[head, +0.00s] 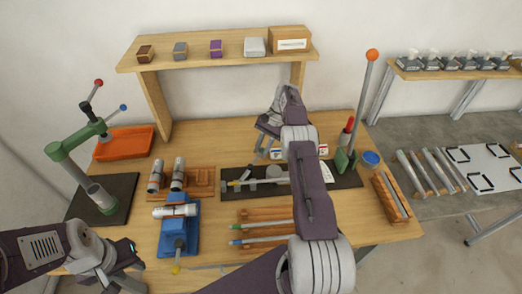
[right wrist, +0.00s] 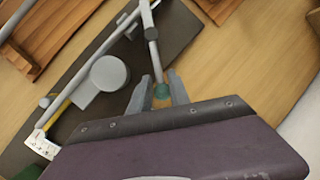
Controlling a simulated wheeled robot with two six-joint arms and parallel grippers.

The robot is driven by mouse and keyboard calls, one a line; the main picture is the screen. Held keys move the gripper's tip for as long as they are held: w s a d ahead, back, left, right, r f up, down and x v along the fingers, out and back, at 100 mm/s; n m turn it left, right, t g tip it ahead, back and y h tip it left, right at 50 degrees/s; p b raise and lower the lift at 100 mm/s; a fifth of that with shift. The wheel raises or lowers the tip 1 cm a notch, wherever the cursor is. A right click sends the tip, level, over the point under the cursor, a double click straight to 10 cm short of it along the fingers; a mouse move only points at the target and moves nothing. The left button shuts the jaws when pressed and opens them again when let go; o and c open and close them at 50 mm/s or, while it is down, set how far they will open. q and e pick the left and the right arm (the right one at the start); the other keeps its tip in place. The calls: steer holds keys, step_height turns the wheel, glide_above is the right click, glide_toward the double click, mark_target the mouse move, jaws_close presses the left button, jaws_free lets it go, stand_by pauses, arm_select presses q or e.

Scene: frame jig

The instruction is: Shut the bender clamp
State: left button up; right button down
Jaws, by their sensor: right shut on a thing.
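The bender lies on a dark mat (head: 345,182) in the middle of the table, with a round grey disc (right wrist: 110,73) and a long thin bar beside it in the right wrist view. A thin grey clamp lever (right wrist: 152,45) ends in a green knob (right wrist: 162,90). My right gripper (right wrist: 160,92) is shut on this knob, with one finger on each side. In the head view my right gripper (head: 262,148) is over the mat, and my arm hides part of the bender. My left gripper (head: 138,268) is at the front left, apart from the bender; its fingers are unclear.
A tall lever with an orange ball (head: 372,55) rises from a green block at the mat's right end. A blue vise (head: 178,228), wooden racks (head: 262,217) and a green press (head: 80,137) stand around. A shelf (head: 220,58) is behind.

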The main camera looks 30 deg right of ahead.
steer(key=shift+w+d+r, duration=0.1)
steer(key=shift+d, duration=0.05)
steer(key=c, duration=1.5)
jaws_free()
steer(key=shift+d, duration=0.1)
